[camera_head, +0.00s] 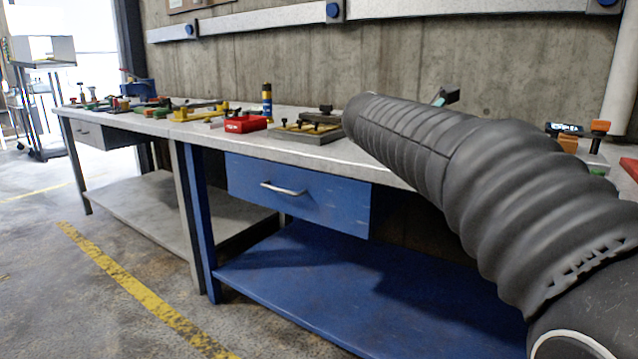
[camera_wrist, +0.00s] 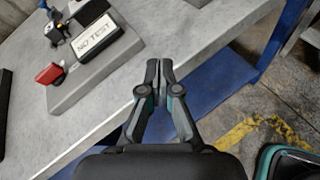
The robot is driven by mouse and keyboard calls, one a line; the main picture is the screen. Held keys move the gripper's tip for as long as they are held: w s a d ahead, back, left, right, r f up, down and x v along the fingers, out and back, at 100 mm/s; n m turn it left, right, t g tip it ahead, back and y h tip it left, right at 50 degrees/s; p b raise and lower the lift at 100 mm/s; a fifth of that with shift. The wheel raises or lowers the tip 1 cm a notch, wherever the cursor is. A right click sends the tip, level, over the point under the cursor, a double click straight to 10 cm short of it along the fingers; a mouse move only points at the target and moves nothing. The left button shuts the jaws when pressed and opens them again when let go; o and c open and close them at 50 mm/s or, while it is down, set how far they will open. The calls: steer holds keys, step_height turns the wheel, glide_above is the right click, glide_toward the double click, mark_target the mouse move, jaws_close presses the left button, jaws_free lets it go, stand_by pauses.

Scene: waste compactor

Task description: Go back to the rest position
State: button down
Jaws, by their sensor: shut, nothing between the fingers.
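My gripper (camera_wrist: 159,72) shows in the wrist view with its two fingers together at the tips and nothing between them. It hangs over the front edge of the grey worktop (camera_wrist: 205,32). In the head view my arm, in a ribbed dark cover, reaches in from the right across the workbench (camera_head: 345,151). The gripper's fingers are hidden behind the arm there.
A grey block with a "NO TEST" label (camera_wrist: 97,38) and a red part (camera_wrist: 49,74) stand on the worktop, left of my gripper. The blue bench has a drawer (camera_head: 300,195) and a lower shelf (camera_head: 330,280).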

steer(key=s+a+f+m+y, duration=0.3)
steer(key=s+f+m, duration=0.4)
steer(key=s, duration=0.3)
steer(key=s+a+f+m+g+y+p, duration=0.1)
steer(key=s+a+f+m+y, duration=0.2)
steer(key=s+f+m, duration=0.3)
steer(key=s+a+f+m+y, duration=0.3)
steer(key=s+f+m+y, duration=0.2)
steer(key=s+f, duration=0.6)
steer(key=s+m, duration=0.2)
steer(key=s, duration=0.1)
steer(key=shift+f+m+y, duration=0.3)
steer(key=shift+f, duration=0.05)
